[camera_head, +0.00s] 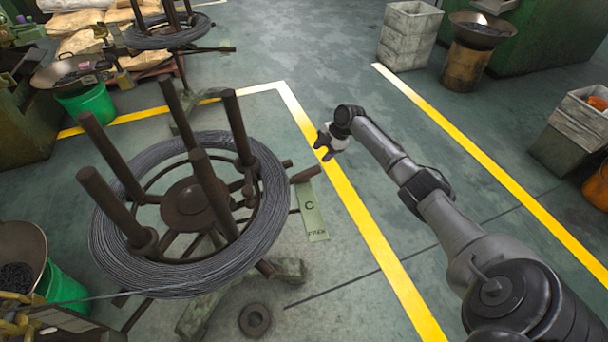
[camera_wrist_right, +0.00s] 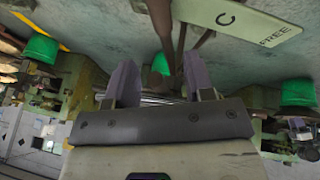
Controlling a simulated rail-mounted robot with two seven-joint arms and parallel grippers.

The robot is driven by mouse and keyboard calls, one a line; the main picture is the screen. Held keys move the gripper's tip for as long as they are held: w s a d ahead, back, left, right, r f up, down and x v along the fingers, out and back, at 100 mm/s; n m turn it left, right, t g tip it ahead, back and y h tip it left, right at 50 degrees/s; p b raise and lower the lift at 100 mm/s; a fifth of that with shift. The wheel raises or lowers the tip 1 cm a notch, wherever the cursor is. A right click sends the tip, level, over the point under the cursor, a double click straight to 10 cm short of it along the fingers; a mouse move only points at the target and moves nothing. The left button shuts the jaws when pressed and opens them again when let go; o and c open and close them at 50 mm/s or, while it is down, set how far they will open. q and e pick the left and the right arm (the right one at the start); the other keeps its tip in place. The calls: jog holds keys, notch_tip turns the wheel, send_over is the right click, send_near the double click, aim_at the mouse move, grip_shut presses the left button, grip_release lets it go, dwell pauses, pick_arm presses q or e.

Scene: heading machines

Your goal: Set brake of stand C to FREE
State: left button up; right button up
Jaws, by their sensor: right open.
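Stand C holds a coil of grey wire (camera_head: 115,235) around a brown hub (camera_head: 190,204) with upright brown posts, at the left of the head view. A pale tag (camera_head: 311,212) marked C hangs at its right side; in the wrist view the tag (camera_wrist_right: 240,20) reads C and FREE. A short brown bar (camera_head: 305,174), which looks like the brake handle, sticks out just above the tag. My right gripper (camera_head: 324,149) is open and empty, above and to the right of this bar, apart from it. Brown rods show beyond its fingers (camera_wrist_right: 160,85) in the wrist view. My left gripper is out of view.
A yellow floor line (camera_head: 340,185) runs beside the stand under my right arm. Another wire stand (camera_head: 165,38) and a green bucket (camera_head: 88,104) are at the back left. Grey crates (camera_head: 409,36) stand at the back.

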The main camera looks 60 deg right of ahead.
aim_at(306, 173)
jog(key=b+x, duration=0.7)
jog(key=x, duration=0.5)
jog(key=shift+f, duration=0.15)
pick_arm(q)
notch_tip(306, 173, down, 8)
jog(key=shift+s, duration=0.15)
pick_arm(e)
jog(key=shift+w+a+f, duration=0.3)
jog(key=shift+w+f, duration=0.05)
jog(key=shift+f, duration=0.2)
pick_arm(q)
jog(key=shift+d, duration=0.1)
